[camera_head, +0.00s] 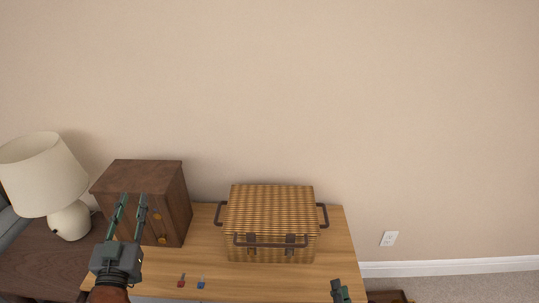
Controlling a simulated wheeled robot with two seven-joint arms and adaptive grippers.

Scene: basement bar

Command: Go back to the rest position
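My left gripper (131,207) is in the lower left, with its two fingers pointing up and away. The fingers are spread apart with nothing between them. It is in front of the dark wooden cabinet (172,190) in the picture and covers part of it. My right gripper (339,289) shows only in part at the bottom edge, right of the middle. The rest of it is cut off, so its opening cannot be judged.
A wicker basket (270,209) with dark handles stands closed on the wooden table (214,273). A small red item (181,281) and a small blue item (201,283) lie near the front. A lamp (42,175) stands at the left. A beige wall rises behind.

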